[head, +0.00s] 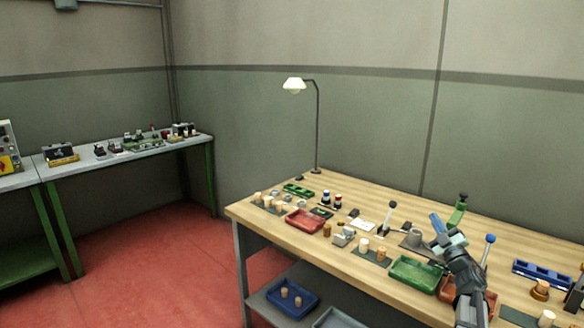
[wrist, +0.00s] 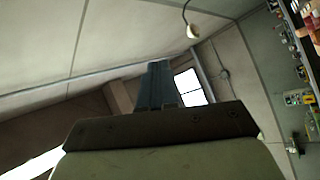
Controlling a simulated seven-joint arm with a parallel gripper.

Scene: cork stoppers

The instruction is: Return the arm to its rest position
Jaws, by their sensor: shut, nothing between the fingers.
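My gripper (head: 436,221) shows in the head view over the right part of the wooden workbench (head: 330,186), at the end of my dark arm. Its blue fingers point up and to the left, and nothing is held. In the wrist view the shut fingers (wrist: 157,84) point toward the upper wall and ceiling, clear of the bench. Cork stoppers stand on the bench, some on a dark mat at the left (head: 268,202) and some near the middle front (head: 363,245).
A red tray (head: 305,222) and a green tray (head: 415,272) lie on the bench. A blue-knobbed lever (head: 489,245) stands just right of my gripper. A lamp (head: 317,130) stands at the back edge. A blue bin (head: 292,298) is on the lower shelf.

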